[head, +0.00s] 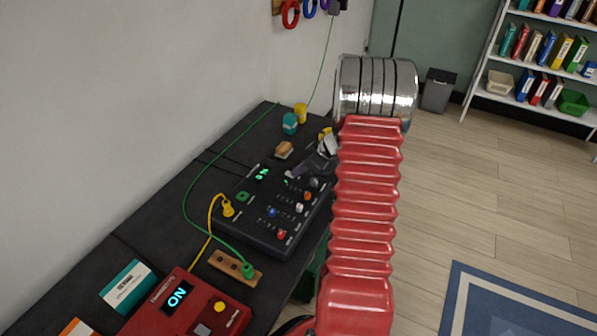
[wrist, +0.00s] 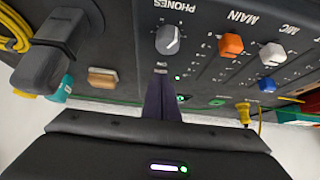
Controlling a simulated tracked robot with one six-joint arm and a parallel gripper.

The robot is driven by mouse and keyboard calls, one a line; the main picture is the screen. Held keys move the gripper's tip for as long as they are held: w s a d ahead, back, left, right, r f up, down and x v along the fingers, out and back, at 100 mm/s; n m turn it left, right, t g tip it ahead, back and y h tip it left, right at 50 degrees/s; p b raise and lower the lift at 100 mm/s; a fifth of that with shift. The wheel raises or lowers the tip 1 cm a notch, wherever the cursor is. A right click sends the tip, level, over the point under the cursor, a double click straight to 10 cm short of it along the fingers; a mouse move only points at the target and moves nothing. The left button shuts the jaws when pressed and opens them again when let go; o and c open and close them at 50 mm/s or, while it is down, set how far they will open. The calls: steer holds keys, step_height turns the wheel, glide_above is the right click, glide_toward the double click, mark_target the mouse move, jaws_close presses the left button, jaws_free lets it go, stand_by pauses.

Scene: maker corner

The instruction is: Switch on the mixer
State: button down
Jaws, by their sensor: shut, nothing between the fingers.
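The mixer (head: 268,238) is a black panel with rows of coloured knobs on the dark bench. Its small display (head: 262,174) shows lit green characters that look like "ON". My gripper (head: 291,172) is shut and empty at the mixer's far edge. In the wrist view the mixer (wrist: 205,55) appears upside down, with a grey PHONES knob (wrist: 169,39). My dark fingers (wrist: 161,84) point at the panel beside a small marking below that knob. A green light glows near the fingertips. The fingers hide the spot under them, and I cannot tell whether they touch.
A red box (head: 195,308) with a lit "ON" display stands at the near end of the bench. A yellow cable and a green cable run across the bench. A wooden socket block (head: 233,266) lies beside the mixer. Small jars (head: 290,124) stand at the far end.

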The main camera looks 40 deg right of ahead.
steer(key=shift+r, duration=0.6)
steer(key=shift+r, duration=0.1)
steer(key=shift+r, duration=0.6)
step_height(320, 180, up, 2)
steer(key=shift+s+r, duration=0.15)
steer(key=shift+r, duration=0.1)
steer(key=s+d+r, duration=0.2)
steer(key=s+r, duration=0.4)
steer(key=s, duration=0.1)
steer(key=shift+s+d, duration=0.35)
steer(key=shift+d, duration=0.05)
